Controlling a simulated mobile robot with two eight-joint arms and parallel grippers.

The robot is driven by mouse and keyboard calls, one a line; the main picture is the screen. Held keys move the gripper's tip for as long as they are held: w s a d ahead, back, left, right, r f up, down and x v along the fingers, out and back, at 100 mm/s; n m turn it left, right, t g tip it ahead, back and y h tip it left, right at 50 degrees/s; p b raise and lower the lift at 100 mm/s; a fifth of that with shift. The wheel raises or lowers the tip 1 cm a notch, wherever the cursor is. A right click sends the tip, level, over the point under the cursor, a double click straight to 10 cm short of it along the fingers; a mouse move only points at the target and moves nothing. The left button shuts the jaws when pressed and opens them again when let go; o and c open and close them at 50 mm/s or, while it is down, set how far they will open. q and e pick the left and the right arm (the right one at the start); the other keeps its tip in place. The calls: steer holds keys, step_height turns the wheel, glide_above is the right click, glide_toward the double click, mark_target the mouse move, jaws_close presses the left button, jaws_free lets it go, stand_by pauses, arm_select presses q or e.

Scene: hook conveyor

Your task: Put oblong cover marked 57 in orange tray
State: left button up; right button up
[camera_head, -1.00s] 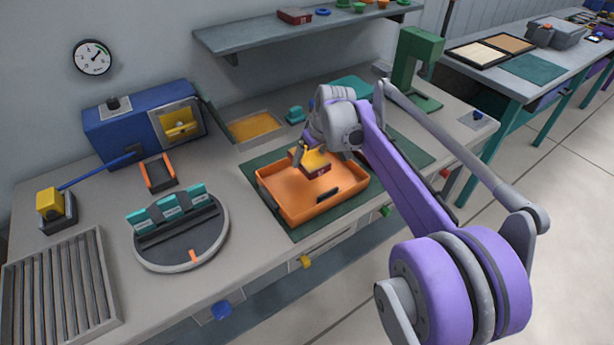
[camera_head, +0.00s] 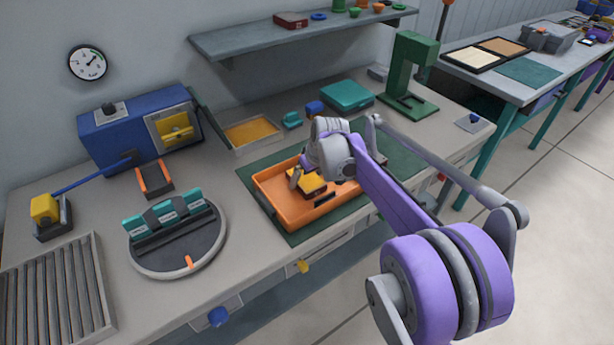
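The orange tray (camera_head: 284,216) lies on a dark green mat on the workbench. A small oblong piece with a yellow top and a dark red side (camera_head: 313,187), apparently the cover, is low inside the tray's walls. I cannot read any number on it. My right gripper (camera_head: 305,179) reaches down over the tray from the right, with a finger against the piece, and appears shut on it. My gripper's body hides the far part of the piece and of the tray. Whether the piece touches the tray floor is hard to tell. My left gripper is not in view.
A round grey stand with teal pieces (camera_head: 175,235) is left of the tray. A blue machine (camera_head: 125,130) and a shallow yellow-bottomed tray (camera_head: 251,133) stand behind. A teal box (camera_head: 347,95) and a green press (camera_head: 412,75) are at the back right. A shelf (camera_head: 300,38) hangs above.

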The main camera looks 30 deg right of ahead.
steer(key=shift+r, duration=0.1)
steer(key=shift+r, duration=0.25)
steer(key=p+v, duration=0.1)
steer(key=v, duration=1.1)
steer(key=s+a+f, duration=0.7)
steer(key=s, duration=0.5)
steer(key=s+a+f, duration=0.8)
steer(key=s, duration=0.4)
steer(key=shift+s+a+f+m+t, duration=0.2)
steer(key=shift+s+a+m+t, duration=0.1)
steer(key=shift+s+m, duration=0.1)
steer(key=shift+w+d, duration=0.1)
steer(key=r+p, duration=0.1)
steer(key=r, duration=0.1)
steer(key=r+p, duration=0.2)
steer(key=shift+w, duration=0.4)
